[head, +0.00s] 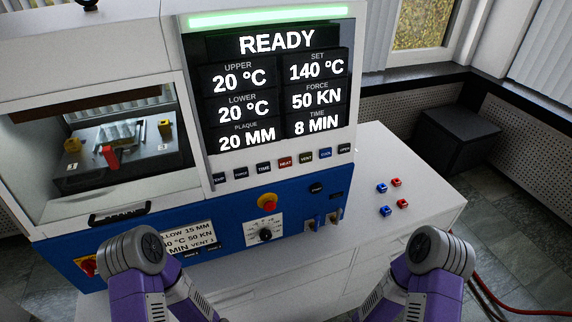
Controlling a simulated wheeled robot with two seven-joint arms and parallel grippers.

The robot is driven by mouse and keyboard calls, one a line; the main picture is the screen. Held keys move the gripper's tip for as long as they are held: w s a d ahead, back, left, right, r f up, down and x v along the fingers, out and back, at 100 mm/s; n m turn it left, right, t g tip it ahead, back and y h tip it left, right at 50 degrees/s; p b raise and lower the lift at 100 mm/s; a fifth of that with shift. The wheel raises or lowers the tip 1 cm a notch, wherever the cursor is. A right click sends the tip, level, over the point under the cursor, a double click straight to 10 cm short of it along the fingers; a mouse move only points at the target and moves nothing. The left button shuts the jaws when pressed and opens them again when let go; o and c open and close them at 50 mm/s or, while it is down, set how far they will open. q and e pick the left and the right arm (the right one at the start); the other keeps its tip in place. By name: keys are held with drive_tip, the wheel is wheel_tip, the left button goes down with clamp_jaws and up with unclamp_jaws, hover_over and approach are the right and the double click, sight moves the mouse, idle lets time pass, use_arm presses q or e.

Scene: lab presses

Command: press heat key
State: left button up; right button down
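The heat key (285,162) is a small red key labelled HEAT, in the middle of the key row under the display. The display (277,88) reads READY, upper 20 °C, lower 20 °C, set 140 °C, 50 KN, 8 MIN and plaque 20 MM. Nothing touches or covers the heat key. Both of my arms show at the bottom edge, below the panel, but neither gripper is in view.
The press chamber (120,140) is at left, above a black handle (120,213). A red and yellow stop button (267,203) and a dial (265,235) sit on the blue panel below the keys. Red and blue blocks lie on the white bench (420,180) at right.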

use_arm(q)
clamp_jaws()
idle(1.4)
